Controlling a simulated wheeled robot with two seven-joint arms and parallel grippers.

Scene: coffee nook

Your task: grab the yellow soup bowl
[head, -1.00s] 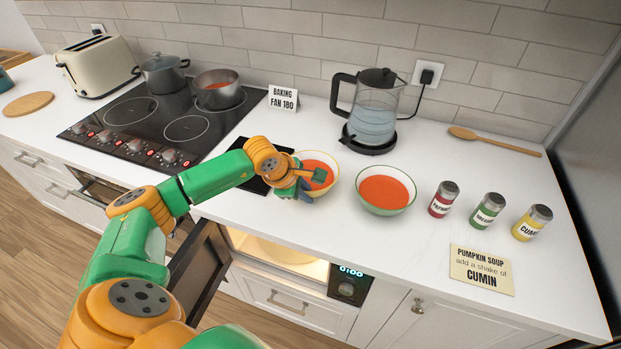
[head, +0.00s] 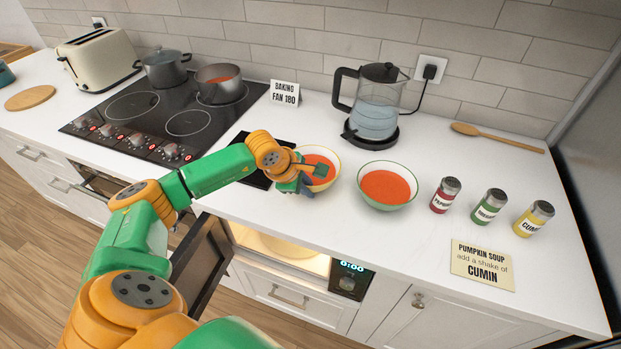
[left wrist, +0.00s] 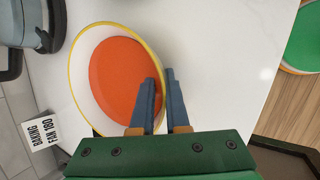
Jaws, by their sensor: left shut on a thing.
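The yellow soup bowl (head: 333,158) is white with a yellow rim and holds orange soup. It stands on the white counter, left of the green-rimmed bowl. My left gripper (head: 314,174) is at its near side and partly covers it. In the left wrist view the yellow soup bowl (left wrist: 85,70) shows with my left gripper (left wrist: 165,85) at its rim, one blue finger inside over the soup and the other outside. The fingers are shut on the rim. My right gripper is not in view.
The green-rimmed soup bowl (head: 386,205) stands close on the right. A glass kettle (head: 376,115) is behind. Several spice jars (head: 489,206) and a cumin note (head: 482,268) are further right. An oven door (head: 203,262) hangs open below the counter's front edge.

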